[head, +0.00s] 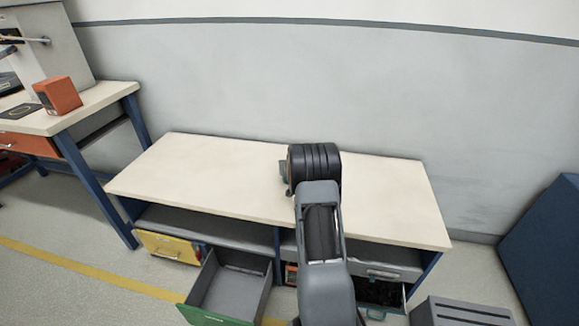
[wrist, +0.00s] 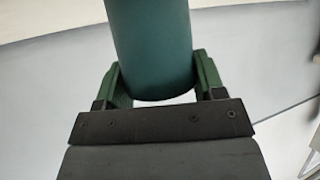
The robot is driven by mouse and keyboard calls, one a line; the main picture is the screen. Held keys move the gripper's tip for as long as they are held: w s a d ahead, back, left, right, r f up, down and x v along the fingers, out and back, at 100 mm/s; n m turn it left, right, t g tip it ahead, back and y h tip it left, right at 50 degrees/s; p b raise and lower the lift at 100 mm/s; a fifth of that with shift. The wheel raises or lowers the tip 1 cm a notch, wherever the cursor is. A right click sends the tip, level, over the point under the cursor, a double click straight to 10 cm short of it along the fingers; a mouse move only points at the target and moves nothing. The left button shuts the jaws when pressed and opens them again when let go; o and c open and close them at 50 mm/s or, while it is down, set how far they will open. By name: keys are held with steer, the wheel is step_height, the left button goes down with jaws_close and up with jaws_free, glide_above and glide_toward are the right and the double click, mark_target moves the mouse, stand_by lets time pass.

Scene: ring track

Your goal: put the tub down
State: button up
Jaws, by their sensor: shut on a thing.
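A dark green, round-sided tub (wrist: 150,45) fills the upper middle of the wrist view. My gripper (wrist: 155,80) is shut on it, one green finger on each side. The tub's far end runs out of the picture. In the head view my arm reaches over a long bench with a pale top (head: 210,175), and my wrist hides the gripper and most or all of the tub. I cannot tell whether the tub touches the bench top.
The bench top is clear left and right of my arm. Below it, an open green-fronted drawer (head: 232,285) sticks out, beside a yellow drawer (head: 168,247). A second table at left holds an orange box (head: 57,95). A grey wall stands behind; a dark blue block (head: 545,250) is at right.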

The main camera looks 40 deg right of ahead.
steer(key=shift+f, duration=0.1)
steer(key=o, duration=0.9)
steer(key=shift+o, duration=0.2)
